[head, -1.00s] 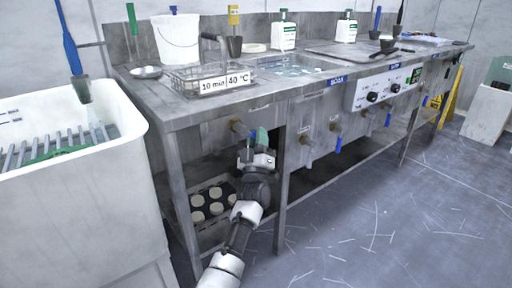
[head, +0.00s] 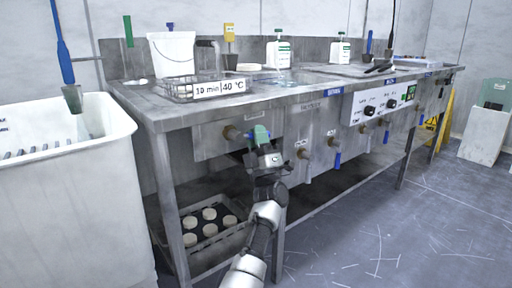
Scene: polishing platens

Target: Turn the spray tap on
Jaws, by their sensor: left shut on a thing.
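A brass tap (head: 233,132) sticks out of the front of the steel bench, near its left end. Its green handle (head: 260,133) lies to the right of the brass body. My left gripper (head: 264,146) is shut on this green handle, with the arm reaching up from below. The jaws hide part of the handle, so its exact angle is hard to tell. Other taps with blue handles, such as one hanging down (head: 337,160), sit further right along the bench front. I cannot read which label belongs to the held tap. My right gripper is out of view.
A white tub (head: 70,190) stands close on the left. A bench leg (head: 279,235) is just beside my arm. A tray of pale discs (head: 232,237) sits on the lower shelf. A control panel (head: 380,105) is further right.

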